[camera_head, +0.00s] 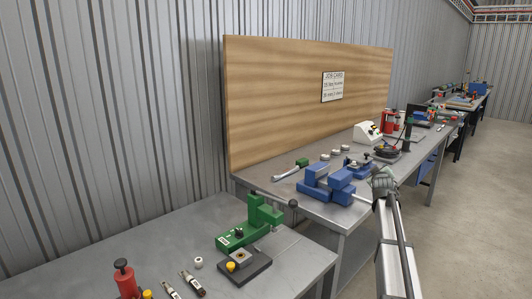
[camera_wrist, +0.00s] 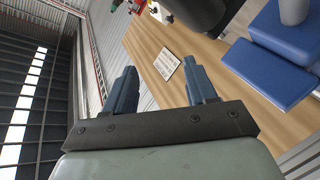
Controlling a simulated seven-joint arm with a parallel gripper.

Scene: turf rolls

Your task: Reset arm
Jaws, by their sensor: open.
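My gripper (camera_head: 384,180) shows in the head view at the right, at the end of my pale arm, in front of the far bench beside the blue vise (camera_head: 330,184). Its small fingers cannot be made out there. In the wrist view my gripper (camera_wrist: 158,68) has its two blue-grey fingers wide apart with nothing between them. The job card sign (camera_wrist: 167,64) shows beyond the gap, on the wooden board (camera_wrist: 215,75). A blue block-like thing (camera_wrist: 285,52) is at the upper right of the wrist view.
The far bench (camera_head: 300,205) holds a white device (camera_head: 367,133) and a red tool (camera_head: 390,122). Open floor (camera_head: 470,210) lies to the right.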

